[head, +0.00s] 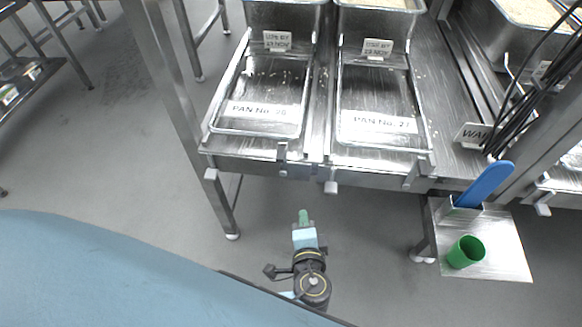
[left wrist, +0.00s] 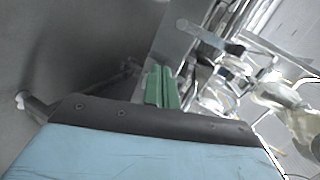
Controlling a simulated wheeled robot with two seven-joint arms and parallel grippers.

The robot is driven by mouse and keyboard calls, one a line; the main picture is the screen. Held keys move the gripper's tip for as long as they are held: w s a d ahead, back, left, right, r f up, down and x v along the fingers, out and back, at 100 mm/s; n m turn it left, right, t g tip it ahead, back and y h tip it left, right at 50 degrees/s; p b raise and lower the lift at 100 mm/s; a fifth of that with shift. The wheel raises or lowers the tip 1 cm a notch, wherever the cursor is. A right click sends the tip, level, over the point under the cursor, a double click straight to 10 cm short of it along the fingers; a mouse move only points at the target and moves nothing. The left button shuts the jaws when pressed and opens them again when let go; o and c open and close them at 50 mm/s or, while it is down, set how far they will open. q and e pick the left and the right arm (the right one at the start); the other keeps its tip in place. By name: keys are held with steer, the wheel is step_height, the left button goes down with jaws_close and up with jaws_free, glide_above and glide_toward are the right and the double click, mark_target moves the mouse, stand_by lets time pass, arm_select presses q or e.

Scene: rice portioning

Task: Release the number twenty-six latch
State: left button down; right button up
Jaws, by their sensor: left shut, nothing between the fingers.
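The tray labelled PAN No. 26 (head: 262,112) sits on the metal rack, left of the tray labelled PAN No. 27 (head: 380,124). A small upright metal latch (head: 282,158) stands on the rack's front edge below the right side of tray 26. Another metal latch piece (head: 418,172), tilted, is below the right side of tray 27. My left gripper (head: 303,214) is shut and empty, in front of and below the rack edge, apart from the latch. Its green fingers (left wrist: 161,88) lie together in the left wrist view. My right gripper is not in view.
Filled pans (head: 285,14) stand behind the trays. A side shelf (head: 505,245) at right holds a green cup (head: 466,252) and a blue-handled tool (head: 485,185). Rack legs (head: 226,210) stand at left. The grey floor around my gripper is clear.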

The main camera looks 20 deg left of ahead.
arm_select(q)
step_height(320, 180, up, 10)
steer(key=w+d+n+t+y+b, duration=0.1)
steer(key=t+y, duration=0.1)
steer(key=shift+d+r+n+t, duration=0.15)
steer(key=shift+d+n+t, duration=0.15)
steer(key=shift+d, duration=0.05)
steer(key=shift+w, duration=0.1)
steer(key=w+a+f, duration=0.1)
steer(key=w+a, duration=0.6)
steer(key=a, duration=0.1)
steer(key=shift+w+a+f, duration=0.2)
steer(key=shift+w+a, duration=0.1)
steer(key=shift+a, duration=0.05)
